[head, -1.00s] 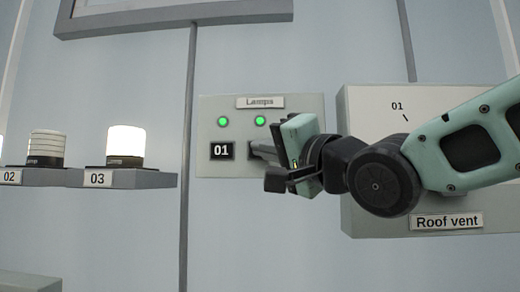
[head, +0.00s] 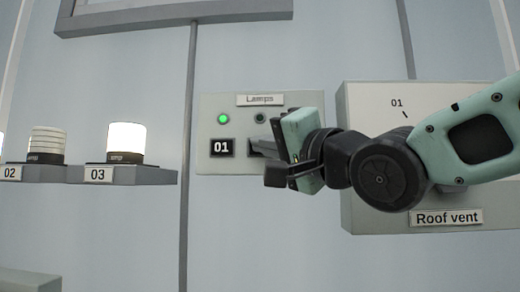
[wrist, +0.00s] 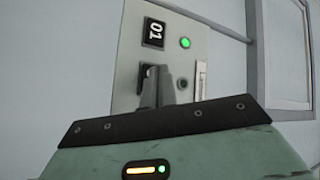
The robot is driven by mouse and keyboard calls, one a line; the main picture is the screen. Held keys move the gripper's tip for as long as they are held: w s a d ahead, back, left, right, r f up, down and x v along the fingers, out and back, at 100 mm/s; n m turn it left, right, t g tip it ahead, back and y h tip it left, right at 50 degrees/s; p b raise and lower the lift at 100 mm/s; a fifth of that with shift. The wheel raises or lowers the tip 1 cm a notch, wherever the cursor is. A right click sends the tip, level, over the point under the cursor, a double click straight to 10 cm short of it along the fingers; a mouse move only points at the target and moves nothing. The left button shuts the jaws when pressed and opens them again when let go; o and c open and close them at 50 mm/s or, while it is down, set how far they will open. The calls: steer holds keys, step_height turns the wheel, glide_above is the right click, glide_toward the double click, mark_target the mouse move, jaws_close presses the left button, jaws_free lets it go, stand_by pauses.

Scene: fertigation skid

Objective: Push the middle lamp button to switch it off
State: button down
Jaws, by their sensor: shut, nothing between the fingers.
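The lamp panel (head: 210,105), labelled "Lamps", is on the wall. Its left indicator (head: 223,118) glows green; the indicator to the right (head: 260,117) is dark. Below the green one is a black button plate marked 01 (head: 221,147). My gripper (head: 255,146) is shut, with its fingertips at the panel just right of that plate, under the dark indicator. The wrist view shows the fingers (wrist: 158,82) over another black plate (wrist: 147,72), mostly hidden; I cannot tell whether they touch it. My gripper hides the panel's right part in the head view.
On shelves at left, lamp 03 (head: 125,142) glows white and lamp 02 (head: 46,145) looks unlit and banded. The Roof vent box (head: 360,210) stands out behind my arm at right. A pipe (head: 188,220) runs down left of the panel.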

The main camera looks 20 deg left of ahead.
steer(key=shift+s, duration=0.1)
steer(key=s+b, duration=0.2)
steer(key=s+d+b, duration=0.1)
steer(key=s+b, duration=0.1)
steer(key=s, duration=0.1)
steer(key=shift+s+d, duration=0.2)
steer(key=shift+s, duration=0.15)
stand_by(0.5)
steer(key=w+d+f+n+g+h+b, duration=0.15)
steer(key=d+f+h, duration=0.3)
steer(key=f, duration=0.95)
steer(key=d+f+n+g+h+b, duration=0.1)
steer(key=d+f+g+h, duration=0.3)
steer(key=f, duration=1.1)
steer(key=s+d+f+n+g+h+b, duration=0.1)
steer(key=s+d+f+h, duration=0.1)
steer(key=s+d+f, duration=0.3)
steer(key=s+d+f+n+g+h+b, duration=0.1)
steer(key=s+d+f, duration=0.4)
steer(key=f, duration=0.5)
steer(key=s+d+f+n+g+h+b, duration=0.1)
steer(key=s+d+f+n+g+h, duration=0.2)
steer(key=s+d+f+h, duration=0.2)
step_height(320, 180, down, 4)
steer(key=d, duration=0.2)
steer(key=shift+s+d+r, duration=0.2)
steer(key=shift+s+d, duration=0.15)
steer(key=shift+s, duration=0.05)
